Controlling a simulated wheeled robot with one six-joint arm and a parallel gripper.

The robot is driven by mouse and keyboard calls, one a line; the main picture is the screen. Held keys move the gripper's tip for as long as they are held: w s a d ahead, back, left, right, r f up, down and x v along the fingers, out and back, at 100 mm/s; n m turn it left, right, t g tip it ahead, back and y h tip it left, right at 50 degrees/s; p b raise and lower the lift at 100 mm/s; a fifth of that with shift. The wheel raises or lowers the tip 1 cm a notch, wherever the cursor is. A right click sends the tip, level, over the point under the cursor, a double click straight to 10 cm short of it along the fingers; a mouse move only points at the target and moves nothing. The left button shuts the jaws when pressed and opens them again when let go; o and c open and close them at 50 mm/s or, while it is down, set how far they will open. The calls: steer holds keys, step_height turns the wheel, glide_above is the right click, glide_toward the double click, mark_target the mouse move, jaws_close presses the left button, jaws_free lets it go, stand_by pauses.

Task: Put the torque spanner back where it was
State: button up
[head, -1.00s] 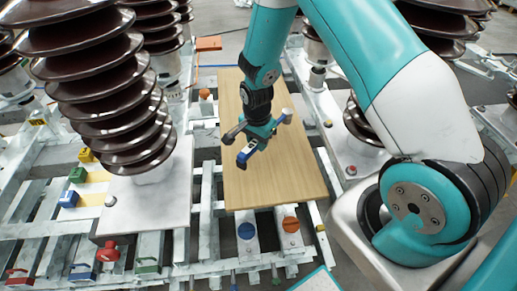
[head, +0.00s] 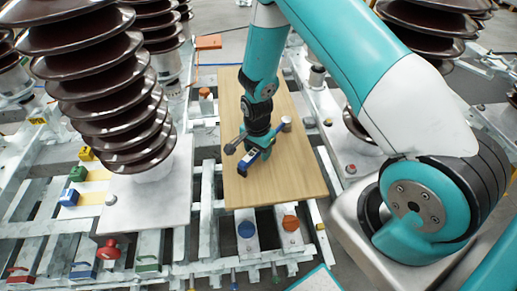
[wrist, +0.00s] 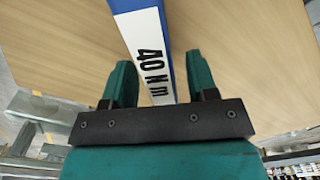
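The torque spanner (head: 251,158) is blue with a white label, and the wrist view shows "40 Nm" on its shaft (wrist: 148,55). My gripper (head: 259,142) has the spanner between its two green fingers (wrist: 162,85), with the shaft running lengthwise between them. It is over the wooden board (head: 290,185), pointing down. In the head view the spanner appears just above or at the board; I cannot tell whether it touches. Part of the spanner is hidden behind my gripper.
Large brown ribbed insulators (head: 105,95) stand at the left, close to the board. Blue (head: 246,230) and orange (head: 290,222) caps sit on the frame before the board. Yellow, green and blue blocks (head: 68,198) are at the left. The board's front part is clear.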

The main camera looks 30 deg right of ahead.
steer(key=s+a+r+n+y+b, duration=0.1)
steer(key=s+a+r+n, duration=0.15)
steer(key=r, duration=0.75)
steer(key=s+a+r+n, duration=0.1)
steer(key=a+r+n, duration=0.15)
steer(key=r, duration=0.75)
steer(key=s+a+r+n+y, duration=0.1)
steer(key=s+a+r+n, duration=0.3)
steer(key=s+r+n, duration=0.2)
steer(key=s+a+r+n+y, duration=0.2)
steer(key=s+a+r+n, duration=0.2)
steer(key=s, duration=0.9)
step_height(320, 180, up, 4)
steer(key=n, duration=0.5)
steer(key=shift+a+f+n, duration=0.2)
steer(key=shift+a+n, duration=0.05)
steer(key=shift+n, duration=0.15)
